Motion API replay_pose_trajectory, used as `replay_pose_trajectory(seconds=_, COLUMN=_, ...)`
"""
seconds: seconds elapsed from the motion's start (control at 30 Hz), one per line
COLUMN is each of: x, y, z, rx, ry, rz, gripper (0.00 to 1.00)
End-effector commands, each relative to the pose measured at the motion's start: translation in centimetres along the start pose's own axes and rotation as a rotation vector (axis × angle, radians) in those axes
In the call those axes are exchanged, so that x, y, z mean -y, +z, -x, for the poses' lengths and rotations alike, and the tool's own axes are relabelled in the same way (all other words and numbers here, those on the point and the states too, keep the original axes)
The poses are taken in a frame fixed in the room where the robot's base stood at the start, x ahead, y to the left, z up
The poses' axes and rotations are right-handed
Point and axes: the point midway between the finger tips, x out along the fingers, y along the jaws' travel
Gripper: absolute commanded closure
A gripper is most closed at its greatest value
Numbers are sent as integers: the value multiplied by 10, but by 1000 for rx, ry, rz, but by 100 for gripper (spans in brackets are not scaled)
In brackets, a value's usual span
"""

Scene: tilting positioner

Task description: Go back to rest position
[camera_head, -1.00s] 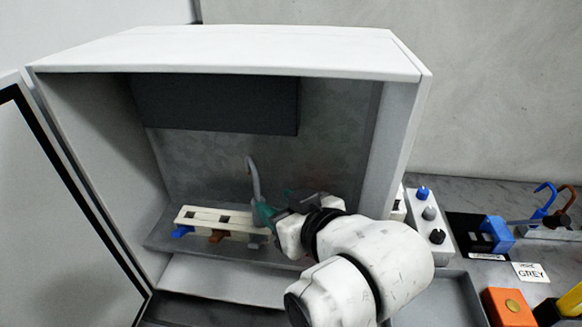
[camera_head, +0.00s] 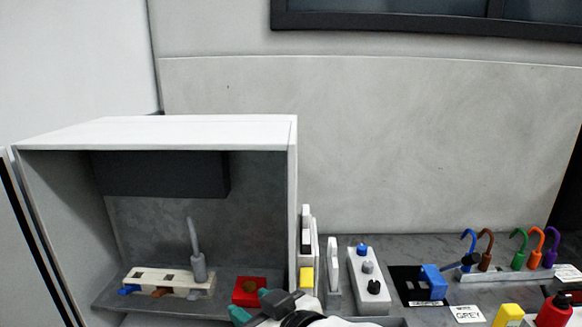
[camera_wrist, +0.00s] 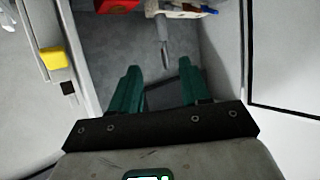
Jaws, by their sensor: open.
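My gripper (camera_head: 252,304) is at the bottom of the head view, in front of the cabinet and to the right of the rack. Its teal fingers also show in the wrist view (camera_wrist: 159,68), spread apart with nothing between them. The wrist view shows the rack (camera_wrist: 165,8) at the top edge, partly cut off.
A red block (camera_head: 249,290) sits right of the rack, close behind my gripper. Right of the cabinet are a knob panel (camera_head: 366,285), a blue clamp (camera_head: 433,281), a rack of coloured hooks (camera_head: 505,273) and a yellow bottle (camera_head: 508,316). The cabinet door (camera_head: 28,240) stands open at left.

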Motion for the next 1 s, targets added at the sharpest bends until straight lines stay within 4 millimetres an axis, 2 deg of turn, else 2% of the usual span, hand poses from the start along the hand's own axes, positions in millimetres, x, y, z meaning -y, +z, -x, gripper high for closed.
replay_pose_trajectory(seconds=0.37, x=-31, y=66, z=8, rx=117, ry=64, rz=-53, gripper=54)
replay_pose_trajectory(seconds=0.57, x=-56, y=124, z=21, rx=223, ry=122, rz=-104, gripper=54)
replay_pose_trajectory(seconds=0.67, x=-70, y=165, z=34, rx=297, ry=160, rz=-143, gripper=54)
replay_pose_trajectory(seconds=0.77, x=-85, y=220, z=54, rx=398, ry=211, rz=-197, gripper=54)
replay_pose_trajectory(seconds=0.9, x=-100, y=307, z=98, rx=564, ry=291, rz=-299, gripper=54)
replay_pose_trajectory(seconds=1.0, x=-102, y=366, z=135, rx=683, ry=346, rz=-376, gripper=54)
